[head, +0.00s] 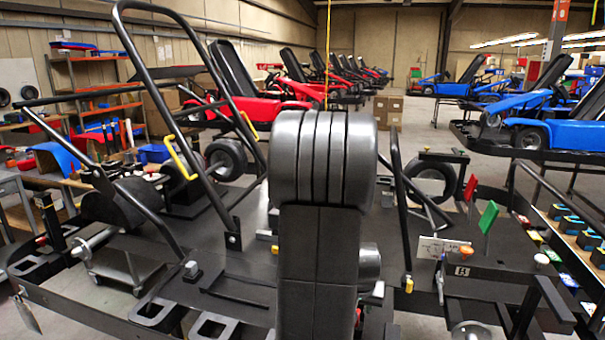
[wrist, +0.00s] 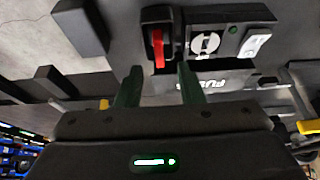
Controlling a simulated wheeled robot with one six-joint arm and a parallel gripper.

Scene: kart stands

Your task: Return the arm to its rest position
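My gripper (wrist: 160,88) shows in the wrist view as two dark green fingers set well apart. No object shows held between them. The fingertips point toward a dark panel with a red lever (wrist: 158,48) beyond them; I cannot tell whether they touch anything. My arm (head: 320,180) stands upright as a large dark grey link in the middle of the head view and hides part of the kart stand behind it. The gripper is hidden in the head view.
A black kart frame on a stand (head: 225,285) surrounds my arm, with a tall bent tube at the left. A red paddle (head: 471,187) and a green paddle (head: 488,216) stand at the right. The wrist view shows a switch panel (wrist: 228,16) close by. Blue karts (head: 545,134) stand farther back.

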